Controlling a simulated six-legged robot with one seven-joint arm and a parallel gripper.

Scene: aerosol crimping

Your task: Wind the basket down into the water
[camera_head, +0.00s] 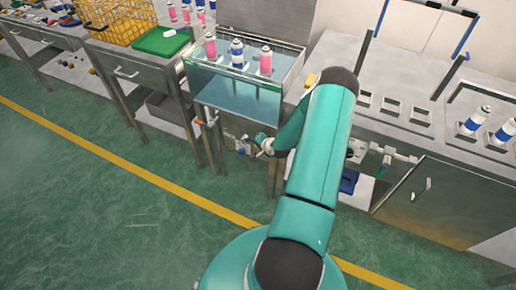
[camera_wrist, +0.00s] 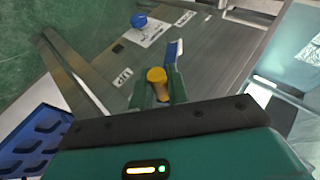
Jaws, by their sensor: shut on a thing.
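A clear-fronted water tank (camera_head: 240,98) stands at upper centre in the head view. A pink can (camera_head: 210,46), a blue-and-white can (camera_head: 237,53) and another pink can (camera_head: 265,61) stand upright at its top, above the bluish water. The basket under them is hard to make out. My gripper (camera_head: 263,147) is low in front of the bench, below the tank's right side. In the wrist view its two green fingers are shut on a yellow-orange knob (camera_wrist: 156,75). What the knob joins to is mostly hidden.
A yellow wire crate (camera_head: 118,22) and a green tray (camera_head: 160,41) are on the left bench. The right bench (camera_head: 400,75) has square openings and blue-and-white cans. A blue tray (camera_wrist: 38,132) lies at lower left in the wrist view. The green floor in front is clear.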

